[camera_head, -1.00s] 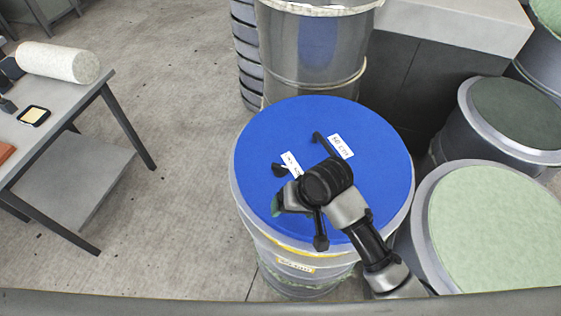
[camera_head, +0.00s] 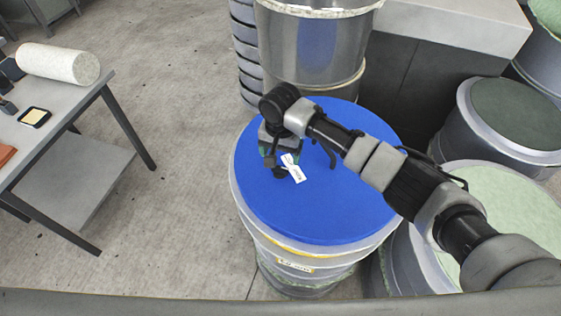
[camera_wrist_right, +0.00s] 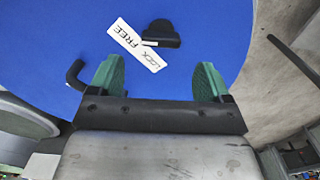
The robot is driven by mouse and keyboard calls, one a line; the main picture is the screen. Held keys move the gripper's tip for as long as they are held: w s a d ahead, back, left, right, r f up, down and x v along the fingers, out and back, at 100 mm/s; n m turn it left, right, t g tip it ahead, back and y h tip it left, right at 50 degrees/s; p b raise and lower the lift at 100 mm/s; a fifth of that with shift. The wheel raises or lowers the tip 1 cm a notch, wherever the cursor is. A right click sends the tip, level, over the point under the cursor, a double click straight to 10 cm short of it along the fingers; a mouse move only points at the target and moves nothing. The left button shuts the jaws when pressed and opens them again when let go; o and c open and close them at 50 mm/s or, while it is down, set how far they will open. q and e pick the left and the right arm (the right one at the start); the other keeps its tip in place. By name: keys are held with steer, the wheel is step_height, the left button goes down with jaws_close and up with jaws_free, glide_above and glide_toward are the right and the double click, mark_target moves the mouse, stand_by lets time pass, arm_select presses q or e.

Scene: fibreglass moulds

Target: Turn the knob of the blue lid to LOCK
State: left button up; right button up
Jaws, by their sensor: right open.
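The blue lid (camera_head: 330,205) sits on a grey drum. Its black knob (camera_wrist_right: 161,32) shows in the right wrist view, with a small white mark on its near left side. Beside it is a white label (camera_wrist_right: 137,45) reading FREE and LOCK; it also shows in the head view (camera_head: 293,168). My right gripper (camera_wrist_right: 159,80) is open and empty, its green-padded fingers apart, with the knob ahead of and clear of them. In the head view my right gripper (camera_head: 270,155) is over the lid's left part, its wrist hiding some of it. My left gripper is out of view.
A black bent handle (camera_wrist_right: 75,75) stands on the lid. A tall metal drum (camera_head: 310,50) is behind, and drums with pale green (camera_head: 540,205) and dark (camera_head: 515,108) tops are right. A table (camera_head: 70,100) with a white roll (camera_head: 58,62) is left, across open floor.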

mark_target(280, 169)
steer(key=shift+f, duration=2.8)
steer(key=c, duration=0.9)
steer(key=shift+c, duration=0.2)
